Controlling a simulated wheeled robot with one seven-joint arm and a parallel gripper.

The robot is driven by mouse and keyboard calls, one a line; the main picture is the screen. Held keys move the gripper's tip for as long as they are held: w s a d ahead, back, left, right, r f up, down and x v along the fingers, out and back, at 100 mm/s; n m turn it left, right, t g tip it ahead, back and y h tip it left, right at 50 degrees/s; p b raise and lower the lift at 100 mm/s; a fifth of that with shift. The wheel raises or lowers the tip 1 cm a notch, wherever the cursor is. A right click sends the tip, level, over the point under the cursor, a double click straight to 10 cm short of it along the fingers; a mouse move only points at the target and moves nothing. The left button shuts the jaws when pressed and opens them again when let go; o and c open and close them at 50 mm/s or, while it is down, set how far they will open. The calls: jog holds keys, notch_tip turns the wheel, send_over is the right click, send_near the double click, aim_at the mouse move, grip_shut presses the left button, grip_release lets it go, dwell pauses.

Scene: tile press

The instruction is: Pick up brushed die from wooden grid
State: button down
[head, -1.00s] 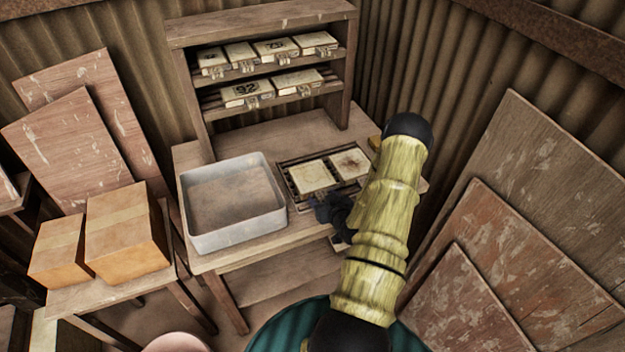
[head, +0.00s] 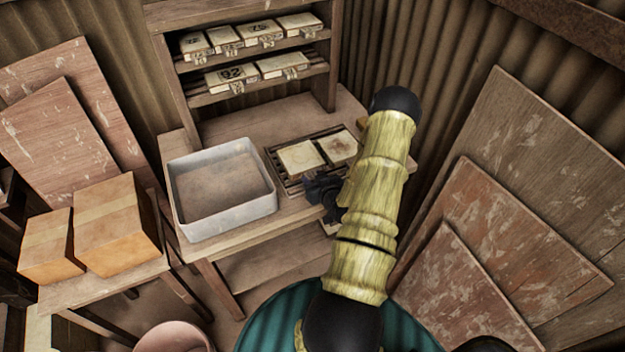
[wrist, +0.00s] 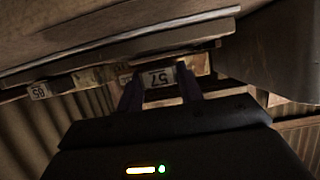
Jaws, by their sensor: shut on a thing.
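Two cream dies lie side by side on the dark slatted wooden grid (head: 283,186) in the head view: a left die (head: 300,158) and a right die (head: 338,147). My gripper (head: 325,190) is low at the grid's front edge, partly hidden by my arm. In the wrist view, my gripper's fingers (wrist: 160,82) are shut on a die's pale tag (wrist: 161,78), which reads 57. The rest of that die is hard to make out in the dark. I cannot tell which of the two dies is held.
A grey tray (head: 182,222) stands left of the grid on the wooden bench. A rack (head: 240,97) behind holds several tagged dies on two shelves. Cardboard boxes (head: 115,225) stand at the left, and boards (head: 520,240) lean at the right.

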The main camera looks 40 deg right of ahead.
notch_tip(320, 180, up, 9)
jog(key=shift+f+b, duration=0.1)
jog(key=shift+b, duration=0.55)
dwell(0.4)
